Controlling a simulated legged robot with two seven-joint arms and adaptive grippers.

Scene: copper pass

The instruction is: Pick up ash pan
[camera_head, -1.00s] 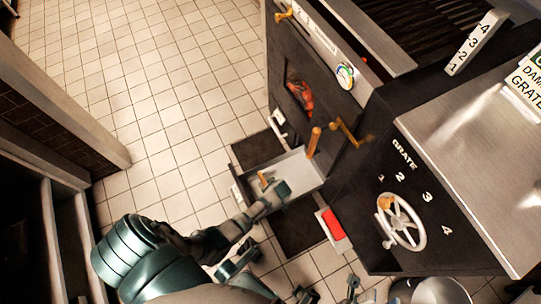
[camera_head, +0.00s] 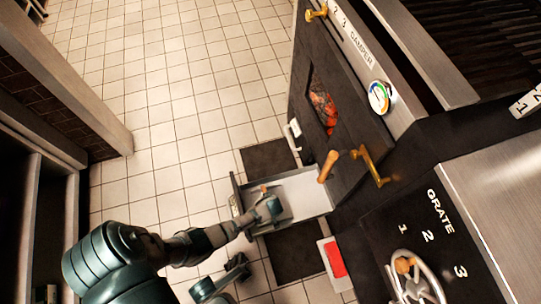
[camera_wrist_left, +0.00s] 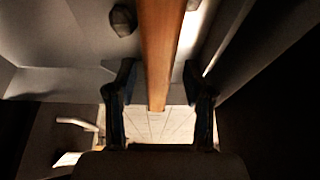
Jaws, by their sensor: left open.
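The ash pan (camera_head: 306,192) is a light grey open tray drawn out at the foot of the dark range front. My left gripper (camera_head: 266,205) is at the pan's outer left end in the head view, with a small piece of the pan's wooden handle (camera_head: 263,189) showing beside it. In the left wrist view my left gripper (camera_wrist_left: 157,88) is open, and the wooden handle (camera_wrist_left: 160,55) runs between its two dark fingers. A gap shows on each side of the handle. My right gripper does not show.
The range front carries a wooden lever (camera_head: 328,166), a brass handle (camera_head: 372,166), a round gauge (camera_head: 379,97) and a grate wheel (camera_head: 413,282). A red and white object (camera_head: 335,258) lies near the pan. Tiled floor (camera_head: 190,100) is clear to the left.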

